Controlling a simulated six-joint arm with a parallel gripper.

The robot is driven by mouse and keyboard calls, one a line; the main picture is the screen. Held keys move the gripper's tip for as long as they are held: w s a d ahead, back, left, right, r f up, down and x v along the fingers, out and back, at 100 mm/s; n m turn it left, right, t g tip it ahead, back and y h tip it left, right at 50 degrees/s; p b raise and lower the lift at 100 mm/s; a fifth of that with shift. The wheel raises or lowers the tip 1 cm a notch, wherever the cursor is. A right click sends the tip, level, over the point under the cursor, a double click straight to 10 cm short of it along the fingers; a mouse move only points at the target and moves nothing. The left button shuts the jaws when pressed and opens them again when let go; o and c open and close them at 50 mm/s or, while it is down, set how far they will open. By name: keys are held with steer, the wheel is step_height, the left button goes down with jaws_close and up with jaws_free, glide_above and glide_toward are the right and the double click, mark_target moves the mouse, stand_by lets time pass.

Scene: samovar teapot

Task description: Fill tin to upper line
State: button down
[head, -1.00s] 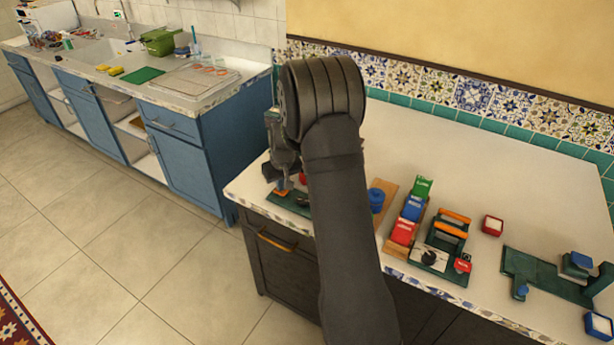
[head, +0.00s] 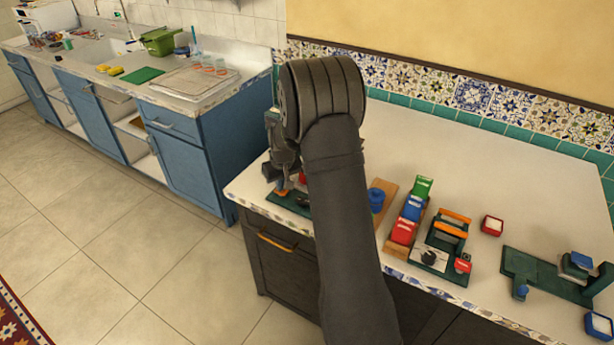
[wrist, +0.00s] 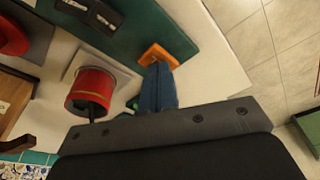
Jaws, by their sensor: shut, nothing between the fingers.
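My gripper (wrist: 158,68) is shut and empty, to the right of the tin. In the head view my gripper (head: 283,178) is over the left end of the counter, above the green base (head: 288,203). My arm hides much of this station, and the tin's fill level is not clear.
Right of my arm are a blue round piece (head: 376,199), a rack of green, blue and red boxes (head: 411,211), and a green stand with orange bars (head: 446,240). A small red box (head: 492,226) stands beyond. The counter's back (head: 440,150) is clear.

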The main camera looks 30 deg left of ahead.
steer(key=shift+w+a+v, duration=0.15)
steer(key=shift+a+v, duration=0.05)
steer(key=shift+v, duration=1)
steer(key=shift+w+a+v, duration=0.1)
steer(key=shift+a+v, duration=0.1)
steer(key=shift+v, duration=1.05)
steer(key=shift+r, duration=0.1)
steer(key=shift+s+d+x, duration=0.1)
steer(key=shift+d+x, duration=0.1)
steer(key=shift+x, duration=0.85)
steer(key=shift+s+d+x, duration=0.1)
steer(key=shift+d+x, duration=0.05)
steer(key=shift+x, duration=0.85)
